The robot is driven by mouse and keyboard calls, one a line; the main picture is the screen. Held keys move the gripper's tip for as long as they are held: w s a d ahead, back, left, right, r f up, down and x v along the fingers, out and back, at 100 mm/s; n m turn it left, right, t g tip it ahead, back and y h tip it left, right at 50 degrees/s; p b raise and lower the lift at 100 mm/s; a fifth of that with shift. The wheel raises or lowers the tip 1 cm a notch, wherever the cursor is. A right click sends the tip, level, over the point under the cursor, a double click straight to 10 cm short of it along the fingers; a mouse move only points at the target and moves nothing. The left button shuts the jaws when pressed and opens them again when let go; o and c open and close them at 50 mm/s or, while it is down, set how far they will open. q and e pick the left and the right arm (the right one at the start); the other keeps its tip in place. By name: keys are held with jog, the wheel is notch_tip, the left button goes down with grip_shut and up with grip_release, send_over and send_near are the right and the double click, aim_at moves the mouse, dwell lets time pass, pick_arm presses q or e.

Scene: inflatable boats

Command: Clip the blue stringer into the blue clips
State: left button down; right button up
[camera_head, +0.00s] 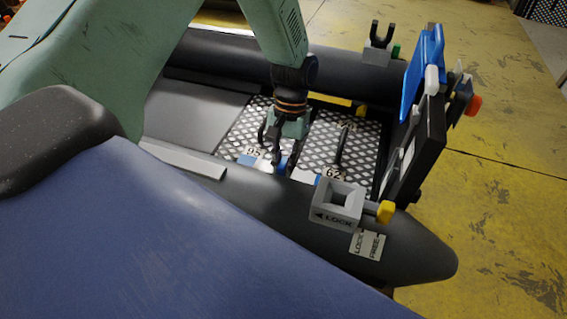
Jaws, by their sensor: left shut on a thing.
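My left gripper (280,152) is inside the boat, low over the near edge of the metal floor. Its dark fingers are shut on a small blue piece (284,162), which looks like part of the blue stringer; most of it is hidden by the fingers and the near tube. I cannot tell which of these are the clips. My right gripper is not in view.
The boat's near dark tube (415,255) carries a grey LOCK block (338,204) with a yellow knob (385,211). Checkered floor plates (357,150) lie inside. The dark transom (415,150) with a blue part (423,68) stands at right. The yellow floor beyond is clear.

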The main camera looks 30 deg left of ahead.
aim_at(283, 173)
pick_arm(q)
jog(key=shift+a+r, duration=0.1)
jog(key=shift+d+r, duration=0.1)
jog(key=shift+d, duration=0.1)
jog(key=shift+a+p, duration=0.1)
jog(key=shift+p, duration=0.35)
jog(key=shift+p, duration=0.4)
dwell(0.4)
jog(key=shift+f+b, duration=0.8)
jog(key=shift+f, duration=0.95)
dwell(1.0)
jog(key=c, duration=1.2)
grip_release()
jog(key=v, duration=1.2)
